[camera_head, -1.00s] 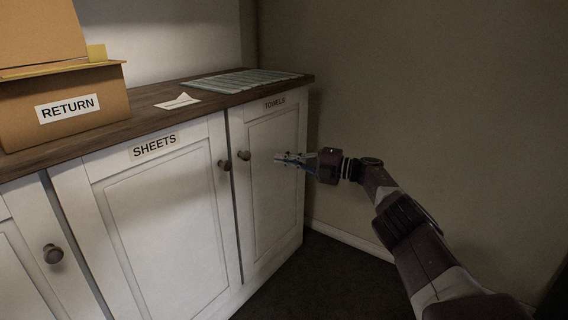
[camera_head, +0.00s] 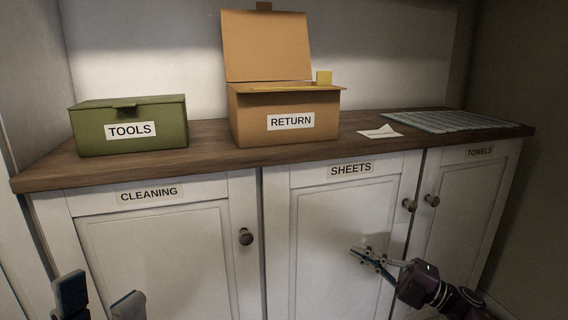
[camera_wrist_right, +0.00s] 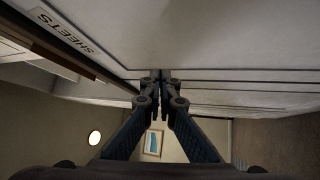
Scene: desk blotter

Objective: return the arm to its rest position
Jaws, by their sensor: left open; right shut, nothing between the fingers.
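My right gripper (camera_head: 362,254) is in front of the SHEETS cabinet door (camera_head: 345,235) at the lower right of the head view, its arm coming in from the bottom right. It is shut with nothing between its fingers. In the right wrist view its fingertips (camera_wrist_right: 158,82) meet near the centre, with the white cabinet front above them. I cannot tell whether they touch the door. My left gripper (camera_head: 100,300) is at the bottom left of the head view. Its two fingers stand apart, empty, in front of the CLEANING door (camera_head: 160,255), and its lower part is cut off.
A wooden counter (camera_head: 205,159) bears a shut green TOOLS box (camera_head: 155,142), an open cardboard RETURN box (camera_head: 255,128), a white paper (camera_head: 380,132) and a striped mat (camera_head: 450,122). Round knobs (camera_head: 246,237) stick out from the doors. The TOWELS door (camera_head: 460,205) is at the right.

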